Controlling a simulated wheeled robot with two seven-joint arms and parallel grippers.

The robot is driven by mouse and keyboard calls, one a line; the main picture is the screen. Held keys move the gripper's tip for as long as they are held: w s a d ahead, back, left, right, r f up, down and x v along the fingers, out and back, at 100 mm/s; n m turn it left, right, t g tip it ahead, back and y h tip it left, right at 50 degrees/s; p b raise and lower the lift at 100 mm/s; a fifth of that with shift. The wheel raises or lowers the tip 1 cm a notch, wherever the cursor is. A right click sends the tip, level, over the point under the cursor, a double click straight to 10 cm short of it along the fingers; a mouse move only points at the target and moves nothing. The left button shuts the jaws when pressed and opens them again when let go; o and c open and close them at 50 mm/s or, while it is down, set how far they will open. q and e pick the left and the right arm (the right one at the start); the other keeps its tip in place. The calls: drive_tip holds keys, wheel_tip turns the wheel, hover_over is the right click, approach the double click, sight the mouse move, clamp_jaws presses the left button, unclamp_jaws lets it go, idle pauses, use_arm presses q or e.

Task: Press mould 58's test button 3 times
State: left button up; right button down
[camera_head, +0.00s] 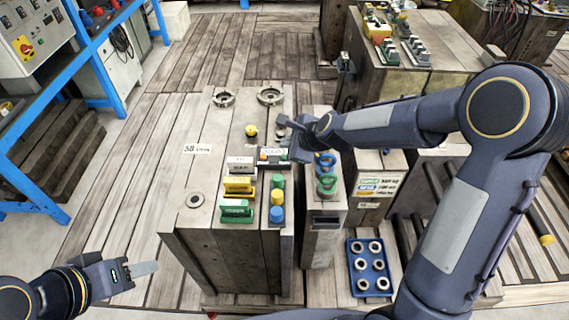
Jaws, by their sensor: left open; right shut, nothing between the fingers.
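Mould 58 (207,185) is a grey metal block with a wooden-looking front, marked by a white "58" label (197,148) on its top. A small round yellow-and-dark knob (251,131) stands on its top; I cannot tell whether it is the test button. A small dark box with a pale label (273,153) sits nearer on the same top. My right gripper (282,122) is shut and empty above the mould's right edge, right of the knob, apparently apart from it. My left gripper (150,268) is open and empty, low at left, clear of the mould.
Green, yellow and white connectors (237,209) and a column of coloured caps (277,197) stand on the mould's near top. Two metal rings (269,96) lie at its back. A blue tray (352,278) holds several rings.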

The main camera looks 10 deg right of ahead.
use_arm(q)
drive_tip(key=shift+f+b, duration=0.4)
drive_tip(key=shift+f, duration=0.5)
use_arm(e)
drive_tip(key=shift+f, duration=0.95)
use_arm(q)
drive_tip(key=shift+f, duration=0.1)
use_arm(e)
drive_tip(key=shift+f, duration=0.15)
use_arm(q)
drive_tip(key=shift+f+b, duration=0.2)
drive_tip(key=shift+b, duration=0.15)
use_arm(e)
drive_tip(key=shift+f, duration=0.25)
use_arm(q)
drive_tip(key=shift+f+b, duration=0.45)
use_arm(e)
drive_tip(key=shift+f, duration=0.5)
use_arm(q)
drive_tip(key=shift+r, duration=0.1)
use_arm(e)
drive_tip(key=shift+r, duration=0.1)
use_arm(q)
drive_tip(key=shift+r+p, duration=0.75)
drive_tip(key=shift+p, duration=0.1)
use_arm(e)
drive_tip(key=shift+r, duration=0.8)
